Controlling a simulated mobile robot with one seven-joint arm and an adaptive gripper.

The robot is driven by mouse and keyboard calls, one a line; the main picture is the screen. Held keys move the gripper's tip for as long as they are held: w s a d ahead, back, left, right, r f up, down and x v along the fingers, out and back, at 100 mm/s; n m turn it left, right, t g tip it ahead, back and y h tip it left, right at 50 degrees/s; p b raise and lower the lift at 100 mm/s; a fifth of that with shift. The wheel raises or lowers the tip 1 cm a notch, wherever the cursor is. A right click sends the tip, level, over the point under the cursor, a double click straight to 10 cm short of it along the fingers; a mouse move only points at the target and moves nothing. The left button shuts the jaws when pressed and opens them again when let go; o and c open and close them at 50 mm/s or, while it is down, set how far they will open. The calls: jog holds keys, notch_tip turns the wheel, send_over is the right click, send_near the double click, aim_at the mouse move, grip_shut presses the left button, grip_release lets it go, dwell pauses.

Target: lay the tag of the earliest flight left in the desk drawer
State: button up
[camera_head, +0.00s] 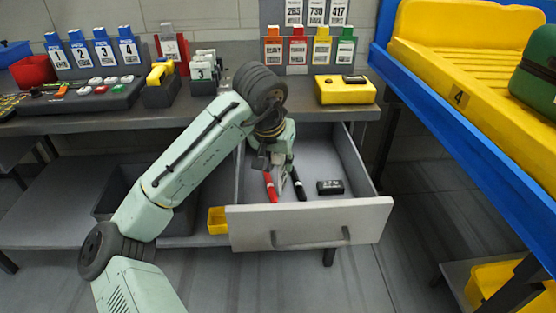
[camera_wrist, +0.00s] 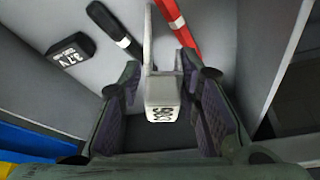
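The desk drawer (camera_head: 310,222) is pulled out, and my gripper (camera_head: 279,168) points down inside it. In the wrist view, a pale tag (camera_wrist: 163,112) with dark print and a long loop stands between the fingers of my gripper (camera_wrist: 163,80). Narrow gaps show on both sides of the tag, so the gripper looks open around it. The print is too small to read surely. Several other tags with printed cards hang at the back of the desk: orange (camera_head: 273,47), red (camera_head: 297,51), yellow (camera_head: 321,46) and green (camera_head: 345,49).
The drawer also holds a red marker (camera_head: 270,187), a black marker (camera_head: 299,188) and a small black box (camera_head: 330,187). A yellow device (camera_head: 345,90) stands on the desk (camera_head: 225,118) above. A blue conveyor (camera_head: 470,150) with a yellow tray (camera_head: 425,55) borders the right side.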

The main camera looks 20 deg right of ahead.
jog(key=shift+o, duration=1.2)
jog(key=shift+r, duration=0.15)
jog(key=v, duration=1.2)
jog(key=shift+p, duration=0.45)
